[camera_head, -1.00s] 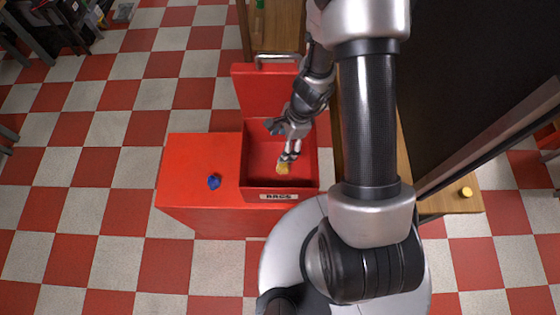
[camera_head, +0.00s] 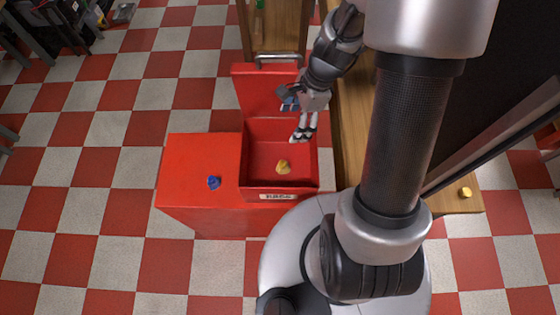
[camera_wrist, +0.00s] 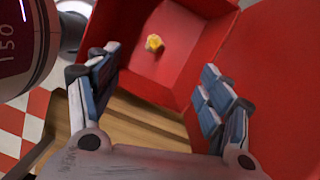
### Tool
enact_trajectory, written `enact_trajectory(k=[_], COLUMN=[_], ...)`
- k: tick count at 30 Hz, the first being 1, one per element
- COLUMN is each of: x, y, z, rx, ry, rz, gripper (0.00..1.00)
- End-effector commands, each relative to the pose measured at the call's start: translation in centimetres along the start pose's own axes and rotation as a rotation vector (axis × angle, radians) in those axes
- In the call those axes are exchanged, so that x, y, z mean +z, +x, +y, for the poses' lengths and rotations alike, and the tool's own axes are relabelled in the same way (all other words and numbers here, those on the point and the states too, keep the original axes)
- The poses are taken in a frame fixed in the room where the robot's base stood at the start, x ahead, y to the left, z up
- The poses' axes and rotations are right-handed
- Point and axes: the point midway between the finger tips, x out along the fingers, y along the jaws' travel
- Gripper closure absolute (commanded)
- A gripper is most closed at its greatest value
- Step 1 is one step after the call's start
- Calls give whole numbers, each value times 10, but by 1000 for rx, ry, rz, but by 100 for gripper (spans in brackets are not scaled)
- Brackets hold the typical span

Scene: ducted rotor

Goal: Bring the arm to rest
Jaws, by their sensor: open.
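My gripper (camera_head: 303,134) is open and empty, above the far right part of an open red bin (camera_head: 261,181). In the wrist view its two fingers (camera_wrist: 158,100) stand wide apart. A yellow crumpled piece (camera_head: 283,167) lies on the floor of the bin, apart from the fingers. It also shows between and beyond the fingers in the wrist view (camera_wrist: 154,43). My arm reaches in from the right side of the head view.
A small blue piece (camera_head: 214,183) lies on the red cabinet top (camera_head: 190,160) left of the bin. The bin's raised red lid (camera_head: 262,92) stands behind it. A wooden bench (camera_head: 352,130) runs along the right, with a yellow piece (camera_head: 465,192) on it.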

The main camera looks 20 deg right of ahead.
Motion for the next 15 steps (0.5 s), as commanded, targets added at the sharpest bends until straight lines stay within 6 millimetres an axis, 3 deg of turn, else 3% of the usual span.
enact_trajectory(k=[11,15], x=[0,8], y=[0,-16], z=[0,0], rx=[-2,-20], ry=[-4,-84], rz=[0,9], gripper=[28,28])
